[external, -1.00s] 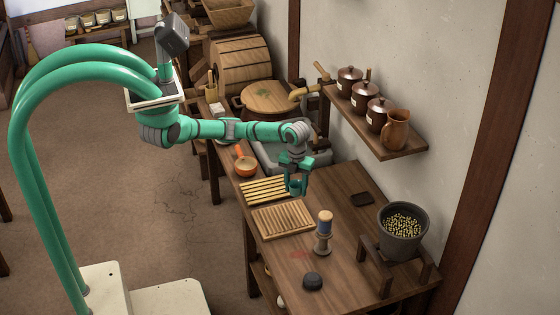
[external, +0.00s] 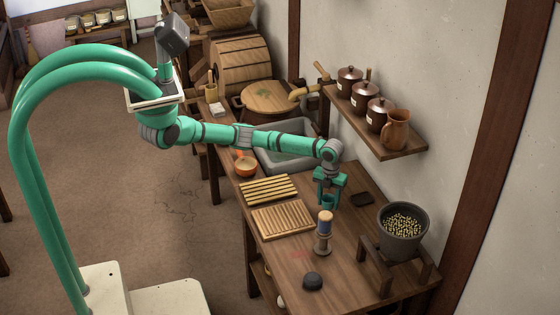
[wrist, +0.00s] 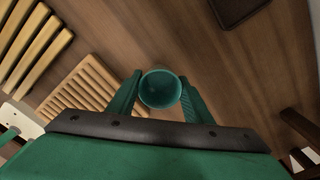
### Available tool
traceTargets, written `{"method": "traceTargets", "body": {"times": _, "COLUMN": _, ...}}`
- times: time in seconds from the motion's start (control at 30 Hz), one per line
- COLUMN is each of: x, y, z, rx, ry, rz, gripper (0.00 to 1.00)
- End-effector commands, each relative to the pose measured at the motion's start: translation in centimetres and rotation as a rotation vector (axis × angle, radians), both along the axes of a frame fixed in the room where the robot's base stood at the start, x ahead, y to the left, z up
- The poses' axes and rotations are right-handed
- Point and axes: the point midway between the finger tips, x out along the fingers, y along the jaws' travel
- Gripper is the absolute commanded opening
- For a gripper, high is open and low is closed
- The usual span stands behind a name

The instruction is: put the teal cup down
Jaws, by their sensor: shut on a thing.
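The teal cup (wrist: 160,88) is between the two fingers of my gripper (wrist: 158,98) in the wrist view, its round mouth facing the camera. My gripper is shut on it. In the external view my gripper (external: 328,204) is over the wooden counter (external: 350,235), right of the slatted racks, and the teal cup (external: 328,199) shows small between the fingers. I cannot tell whether the cup's base touches the counter.
Two slatted wooden racks (external: 270,190) (external: 283,221) lie to the left. Bare counter lies between.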

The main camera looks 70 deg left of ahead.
Motion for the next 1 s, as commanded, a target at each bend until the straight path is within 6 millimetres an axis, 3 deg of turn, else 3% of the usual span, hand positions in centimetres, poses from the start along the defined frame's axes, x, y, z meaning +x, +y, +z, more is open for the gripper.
{"method": "traceTargets", "body": {"times": 0.3, "x": 0.3, "y": 0.0, "z": -3.4, "rx": 0.0, "ry": 0.0, "rz": 0.001, "gripper": 0.23}}
{"method": "traceTargets", "body": {"times": 0.67, "x": 0.3, "y": -0.1, "z": -3.7, "rx": 0.0, "ry": 0.0, "rz": 0.001, "gripper": 0.23}}
{"method": "traceTargets", "body": {"times": 0.7, "x": 0.3, "y": 0.0, "z": -3.7, "rx": 0.0, "ry": 0.0, "rz": 0.001, "gripper": 0.55}}
{"method": "traceTargets", "body": {"times": 0.73, "x": 0.3, "y": 0.0, "z": -3.7, "rx": 0.0, "ry": 0.0, "rz": 0.001, "gripper": 0.62}}
{"method": "traceTargets", "body": {"times": 1.0, "x": 0.3, "y": 0.0, "z": -3.6, "rx": 0.0, "ry": 0.0, "rz": 0.001, "gripper": 0.64}}
